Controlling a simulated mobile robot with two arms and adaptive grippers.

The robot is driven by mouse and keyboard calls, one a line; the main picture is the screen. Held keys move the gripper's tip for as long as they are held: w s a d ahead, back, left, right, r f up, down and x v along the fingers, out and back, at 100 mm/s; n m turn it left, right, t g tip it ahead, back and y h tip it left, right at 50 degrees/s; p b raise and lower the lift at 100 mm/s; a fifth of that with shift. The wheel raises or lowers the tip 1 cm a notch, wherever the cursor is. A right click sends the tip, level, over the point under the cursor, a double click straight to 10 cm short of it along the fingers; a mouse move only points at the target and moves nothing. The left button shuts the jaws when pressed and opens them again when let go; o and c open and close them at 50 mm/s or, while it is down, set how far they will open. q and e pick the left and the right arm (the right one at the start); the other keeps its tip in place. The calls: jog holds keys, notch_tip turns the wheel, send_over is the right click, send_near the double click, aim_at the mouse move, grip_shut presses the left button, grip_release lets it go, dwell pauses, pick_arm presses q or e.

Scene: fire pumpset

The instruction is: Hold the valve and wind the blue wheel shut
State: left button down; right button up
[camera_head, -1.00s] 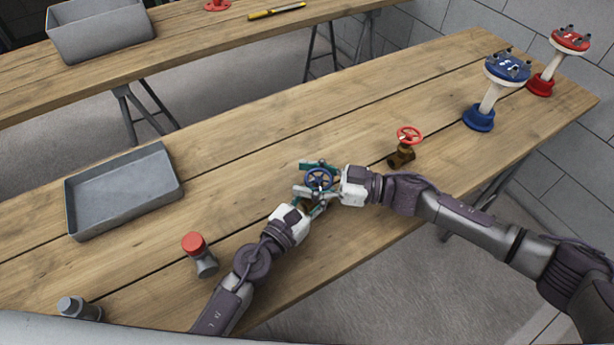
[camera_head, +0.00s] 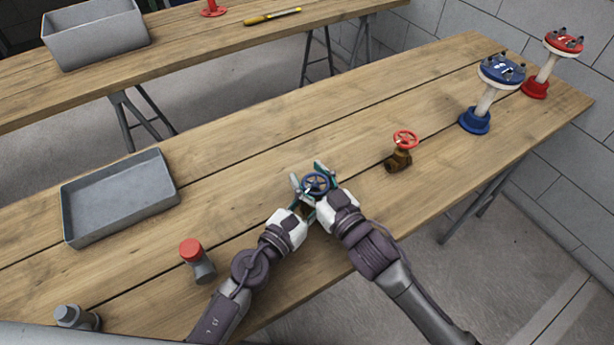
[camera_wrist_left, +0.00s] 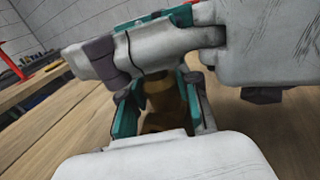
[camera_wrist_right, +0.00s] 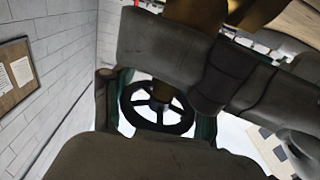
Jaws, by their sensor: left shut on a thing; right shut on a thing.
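The valve with the blue wheel (camera_head: 315,184) is near the front middle of the table. The wheel also shows dark in the right wrist view (camera_wrist_right: 157,107). My left gripper (camera_head: 303,203) is shut on the brass valve body (camera_wrist_left: 160,112), which shows between its fingers in the left wrist view and is mostly hidden in the head view. My right gripper (camera_head: 318,180) is shut on the blue wheel, with a finger at each side of the rim. The two grippers are close together, the right one above the left.
A valve with a red wheel (camera_head: 402,150) stands to the right. A grey tray (camera_head: 120,233) and a red-capped pipe fitting (camera_head: 198,262) are on the left. Blue (camera_head: 474,121) and red (camera_head: 535,88) stands are at the far right. The table behind the valve is clear.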

jog(key=shift+w+d+r+m+t+h, duration=0.15)
jog(key=shift+m+t+h, duration=0.35)
jog(key=shift+m+h, duration=0.25)
jog(key=shift+s+a+r+m+t+h, duration=0.1)
jog(key=shift+m+t+h, duration=0.45)
jog(key=shift+h, duration=0.3)
pick_arm(q)
jog(key=shift+f, duration=0.1)
pick_arm(e)
jog(key=shift+w+d+h, duration=0.1)
jog(key=shift+d+h, duration=0.05)
jog(key=shift+h, duration=0.15)
jog(key=o, duration=1)
jog(key=shift+f, duration=0.15)
jog(key=shift+s+d+f, duration=0.1)
jog(key=shift+s+d, duration=0.15)
jog(key=shift+s, duration=0.3)
jog(key=v, duration=1.1)
pick_arm(q)
jog(key=c, duration=0.7)
grip_release()
jog(key=shift+c, duration=0.2)
